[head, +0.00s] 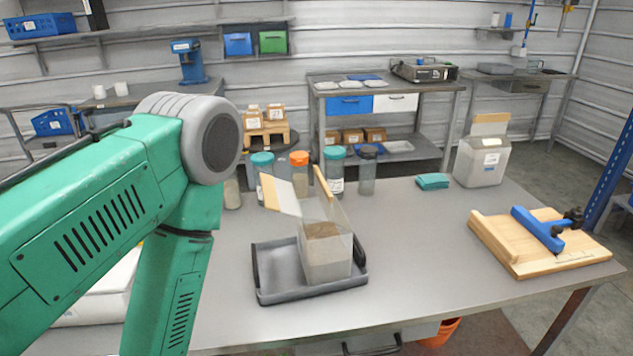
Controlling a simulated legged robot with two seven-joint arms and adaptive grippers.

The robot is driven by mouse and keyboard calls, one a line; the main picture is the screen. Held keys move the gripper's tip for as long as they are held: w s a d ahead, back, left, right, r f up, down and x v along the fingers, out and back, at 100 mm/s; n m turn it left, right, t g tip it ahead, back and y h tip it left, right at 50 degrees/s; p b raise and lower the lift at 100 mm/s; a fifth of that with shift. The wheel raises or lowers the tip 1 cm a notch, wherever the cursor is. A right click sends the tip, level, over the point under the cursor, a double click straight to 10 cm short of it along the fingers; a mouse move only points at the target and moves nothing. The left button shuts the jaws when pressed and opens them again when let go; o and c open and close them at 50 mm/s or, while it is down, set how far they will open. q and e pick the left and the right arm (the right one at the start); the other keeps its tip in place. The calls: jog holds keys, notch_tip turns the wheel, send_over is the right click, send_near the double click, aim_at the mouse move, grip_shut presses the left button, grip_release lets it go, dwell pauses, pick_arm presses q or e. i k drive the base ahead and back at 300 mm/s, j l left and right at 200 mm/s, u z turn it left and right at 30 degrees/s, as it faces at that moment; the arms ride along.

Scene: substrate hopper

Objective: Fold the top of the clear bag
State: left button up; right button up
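The clear bag (324,262) stands upright in a dark grey tray (312,294) at the middle of the table. Brown substrate shows through its wall, up to about the middle. Its top looks open, with a pale flap (281,196) leaning out to the left and a narrow tan strip (323,182) standing up at the back. My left arm crosses the left of the head view and bends down out of the bottom edge, so its gripper is out of sight. My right arm and gripper are not in view.
Several lidded jars (299,172) stand behind the bag. A wooden board with a blue clamp (540,229) lies at the right. The table (420,250) is clear between tray and board.

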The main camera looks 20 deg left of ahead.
aim_at(270, 196)
jog(key=j+u, duration=0.4)
jog(key=k+u, duration=0.1)
jog(key=u, duration=0.2)
